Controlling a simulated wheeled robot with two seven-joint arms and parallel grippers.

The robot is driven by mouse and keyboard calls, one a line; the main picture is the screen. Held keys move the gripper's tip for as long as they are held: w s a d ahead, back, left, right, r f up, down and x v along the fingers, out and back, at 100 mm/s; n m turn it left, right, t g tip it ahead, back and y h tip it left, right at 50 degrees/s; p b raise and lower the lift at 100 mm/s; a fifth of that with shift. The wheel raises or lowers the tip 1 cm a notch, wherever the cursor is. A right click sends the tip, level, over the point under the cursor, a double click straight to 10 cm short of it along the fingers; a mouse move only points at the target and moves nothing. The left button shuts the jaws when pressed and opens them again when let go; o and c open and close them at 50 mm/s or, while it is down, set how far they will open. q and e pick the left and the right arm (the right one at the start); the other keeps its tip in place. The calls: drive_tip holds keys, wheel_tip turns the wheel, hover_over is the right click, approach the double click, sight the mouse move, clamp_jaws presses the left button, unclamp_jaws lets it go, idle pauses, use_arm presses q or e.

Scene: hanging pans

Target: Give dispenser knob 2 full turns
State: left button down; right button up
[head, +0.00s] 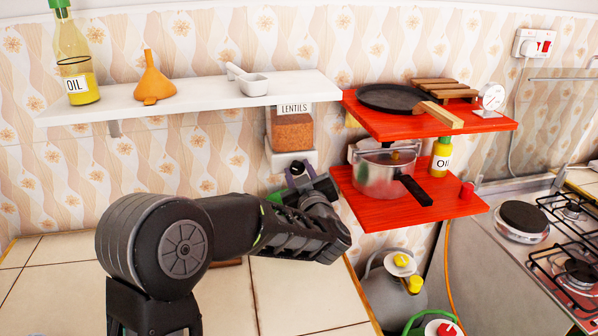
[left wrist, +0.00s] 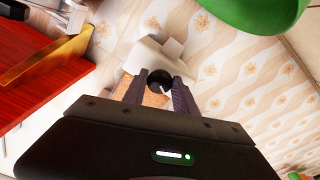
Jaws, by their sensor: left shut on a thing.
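The lentils dispenser (head: 292,130) hangs under the white shelf, a clear box of brown lentils with a "LENTILS" label and a white lower part. Its dark round knob (head: 297,168) is at the front of that lower part. My left gripper (head: 302,182) reaches up to it and is shut on the knob. In the left wrist view, the knob (left wrist: 158,77) sits between the two fingertips (left wrist: 157,90), with the white dispenser part (left wrist: 154,54) behind it. My arm hides what lies below the dispenser. My right gripper is not in view.
Red shelves (head: 440,123) to the right hold a black pan (head: 388,97), a steel pot (head: 380,178) and an oil bottle (head: 441,158). The white shelf (head: 200,97) above holds an oil bottle (head: 75,60) and an orange funnel (head: 152,82). A green rounded thing (left wrist: 262,12) is near my left wrist.

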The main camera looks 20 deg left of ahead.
use_arm(q)
drive_tip(key=shift+f, duration=0.15)
drive_tip(key=c, duration=1)
unclamp_jaws()
drive_tip(key=b+v, duration=0.1)
drive_tip(key=v, duration=0.7)
drive_tip(key=shift+b, duration=0.3)
drive_tip(key=shift+w, duration=0.1)
